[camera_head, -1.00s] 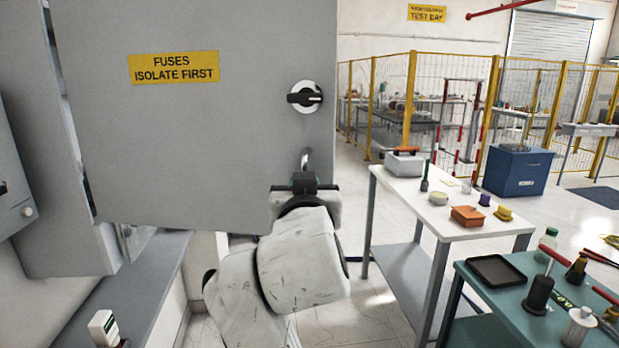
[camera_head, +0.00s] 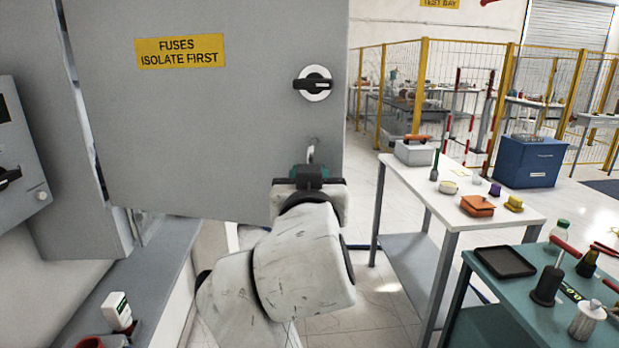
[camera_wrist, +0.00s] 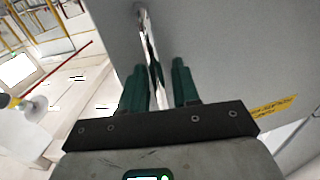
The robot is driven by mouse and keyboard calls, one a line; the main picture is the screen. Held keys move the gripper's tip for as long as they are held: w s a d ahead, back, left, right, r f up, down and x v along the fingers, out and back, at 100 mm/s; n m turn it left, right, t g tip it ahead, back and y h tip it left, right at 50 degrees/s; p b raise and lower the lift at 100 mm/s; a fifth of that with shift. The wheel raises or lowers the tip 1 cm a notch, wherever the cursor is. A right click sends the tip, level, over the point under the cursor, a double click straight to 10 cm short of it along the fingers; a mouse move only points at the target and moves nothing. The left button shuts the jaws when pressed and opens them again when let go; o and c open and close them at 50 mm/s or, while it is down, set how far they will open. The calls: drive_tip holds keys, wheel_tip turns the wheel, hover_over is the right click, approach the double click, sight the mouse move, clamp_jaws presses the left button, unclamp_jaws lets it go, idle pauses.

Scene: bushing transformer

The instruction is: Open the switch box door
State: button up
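The grey switch box door (camera_head: 230,120) fills the upper left of the head view, with a yellow "FUSES ISOLATE FIRST" label and a black rotary knob (camera_head: 313,84). It stands away from the grey box body (camera_head: 65,170), with a gap at its left. A metal handle (camera_head: 311,152) sits low near the door's right edge. My gripper (camera_head: 310,170) is at this handle. In the wrist view, the handle (camera_wrist: 152,50) runs between the two green fingers of my gripper (camera_wrist: 160,80). The fingers stand apart, with a gap beside the right one. Firm contact is not clear.
A white table (camera_head: 428,185) with small items stands right of the door. A teal bench (camera_head: 490,292) with tools is at front right. A grey ledge (camera_head: 150,285) runs below the box at left. Clear floor (camera_head: 345,290) lies between ledge and tables.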

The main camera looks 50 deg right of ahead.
drive_tip(key=shift+a, duration=0.1)
drive_tip(key=b+v, duration=0.2)
drive_tip(key=v, duration=0.8)
drive_tip(key=shift+s+a, duration=0.15)
drive_tip(key=shift+s, duration=0.1)
drive_tip(key=shift+f, duration=0.1)
wheel_tip(320, 180, down, 27)
drive_tip(key=w+d+n+g+y, duration=0.1)
drive_tip(key=w+n+g+y, duration=0.1)
drive_tip(key=n+g+y, duration=0.35)
drive_tip(key=s+a+f+n+g+y, duration=0.1)
drive_tip(key=s+f+y, duration=0.3)
drive_tip(key=s+f, duration=0.5)
drive_tip(key=s+a+f+n+g+y, duration=0.1)
drive_tip(key=s+f+g+y, duration=0.3)
drive_tip(key=s+f, duration=0.5)
wheel_tip(320, 180, down, 5)
drive_tip(key=shift+s+a+r+n, duration=0.1)
drive_tip(key=shift+s+a+n, duration=0.3)
drive_tip(key=shift+n, duration=0.45)
drive_tip(key=shift+w, duration=0.1)
